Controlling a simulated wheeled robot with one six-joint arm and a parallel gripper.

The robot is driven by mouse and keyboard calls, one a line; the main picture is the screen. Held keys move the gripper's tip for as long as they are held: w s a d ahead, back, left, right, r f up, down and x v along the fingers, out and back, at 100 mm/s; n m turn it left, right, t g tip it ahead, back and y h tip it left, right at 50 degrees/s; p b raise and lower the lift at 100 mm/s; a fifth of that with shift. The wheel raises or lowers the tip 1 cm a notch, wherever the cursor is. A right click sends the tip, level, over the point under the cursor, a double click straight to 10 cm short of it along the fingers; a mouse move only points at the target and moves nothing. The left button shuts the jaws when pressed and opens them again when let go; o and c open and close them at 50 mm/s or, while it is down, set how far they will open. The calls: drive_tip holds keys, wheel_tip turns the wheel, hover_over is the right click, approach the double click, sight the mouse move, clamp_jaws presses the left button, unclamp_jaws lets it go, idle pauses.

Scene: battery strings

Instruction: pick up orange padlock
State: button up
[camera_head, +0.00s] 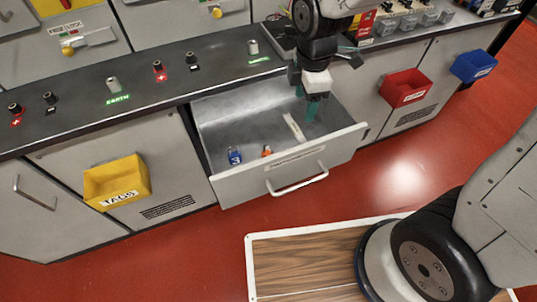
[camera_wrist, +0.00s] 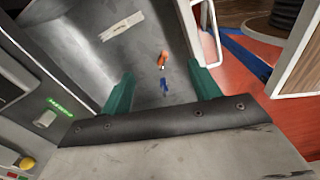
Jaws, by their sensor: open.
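The orange padlock (camera_head: 267,152) lies on the floor of the open grey drawer (camera_head: 337,141), near its front wall. It also shows in the wrist view (camera_wrist: 164,58), between and beyond my fingertips. My gripper (camera_head: 312,110) is over the right part of the drawer, up and to the right of the padlock, pointing down. Its two green fingers are spread apart in the wrist view (camera_wrist: 160,68), with nothing between them. It is apart from the padlock.
A blue padlock (camera_head: 235,156) lies left of the orange one. A pale strip (camera_head: 293,127) lies further right in the drawer. The drawer's walls and front handle (camera_head: 298,184) surround them. The counter (camera_head: 135,83) with terminals runs behind. Yellow (camera_head: 117,181), red (camera_head: 405,88) and blue (camera_head: 473,66) bins hang on the cabinets.

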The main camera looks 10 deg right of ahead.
sight(268, 153)
drive_tip(key=a+f+n, duration=0.2)
drive_tip(key=f+n, duration=0.1)
drive_tip(key=f, duration=0.2)
drive_tip(key=w+a+f+n, duration=0.1)
drive_tip(key=a+f+n, duration=0.2)
drive_tip(key=f, duration=0.2)
drive_tip(key=a+f+n, duration=0.3)
drive_tip(key=f+n, duration=0.1)
drive_tip(key=f, duration=0.1)
drive_tip(key=shift+w+a+f, duration=0.15)
drive_tip(key=shift+w+f, duration=0.1)
wheel_tip(268, 153, down, 8)
drive_tip(key=shift+r, duration=0.1)
drive_tip(key=c, duration=1.2)
drive_tip(key=shift+r, duration=0.1)
wheel_tip(268, 153, up, 10)
drive_tip(key=shift+f, duration=0.1)
